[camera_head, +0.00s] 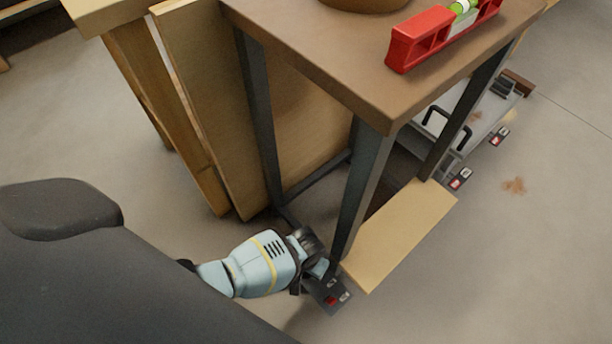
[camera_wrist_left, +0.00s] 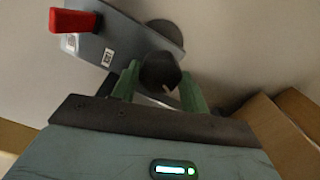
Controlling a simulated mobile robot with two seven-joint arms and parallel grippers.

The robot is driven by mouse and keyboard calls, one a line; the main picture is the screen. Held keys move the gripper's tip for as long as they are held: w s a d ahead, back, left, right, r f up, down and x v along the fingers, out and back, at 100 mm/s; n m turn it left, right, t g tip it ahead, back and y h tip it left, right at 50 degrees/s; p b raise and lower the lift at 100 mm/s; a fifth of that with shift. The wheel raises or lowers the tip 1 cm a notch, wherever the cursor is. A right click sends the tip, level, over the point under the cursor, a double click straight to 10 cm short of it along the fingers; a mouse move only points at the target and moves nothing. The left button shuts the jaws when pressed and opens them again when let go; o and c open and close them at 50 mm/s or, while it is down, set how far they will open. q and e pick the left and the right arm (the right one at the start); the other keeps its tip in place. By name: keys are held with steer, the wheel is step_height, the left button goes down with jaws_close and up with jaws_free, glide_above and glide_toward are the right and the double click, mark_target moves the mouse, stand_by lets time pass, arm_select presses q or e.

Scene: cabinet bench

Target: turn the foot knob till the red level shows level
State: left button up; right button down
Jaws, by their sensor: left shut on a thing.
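The red level (camera_head: 425,42) lies on the brown table top (camera_head: 330,62), near its right edge. Its green vial (camera_head: 463,6) is at the picture's top edge, too small for me to read the bubble. My left gripper (camera_head: 318,266) is low at the table's near leg. In the left wrist view its green fingers (camera_wrist_left: 160,88) are shut on the black foot knob (camera_wrist_left: 160,70), one on each side. A grey foot plate (camera_wrist_left: 120,40) with a red lever (camera_wrist_left: 75,20) lies beyond the knob. The head view hides the knob behind the gripper. My right gripper is not in view.
A light wooden board (camera_head: 400,235) lies low beside the near leg. A tall wooden panel (camera_head: 215,110) leans left of the table. A grey wheeled cart (camera_head: 470,118) stands behind at the right. The floor at the right is mostly clear.

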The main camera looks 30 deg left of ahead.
arm_select(q)
steer(key=shift+s, duration=0.1)
steer(key=o, duration=1)
steer(key=shift+r+p, duration=0.35)
steer(key=shift+r, duration=0.2)
step_height(320, 180, up, 6)
steer(key=p, duration=0.3)
steer(key=shift+f+p, duration=0.1)
steer(key=shift+p, duration=0.25)
steer(key=shift+r+p, duration=0.3)
steer(key=shift+r, duration=0.2)
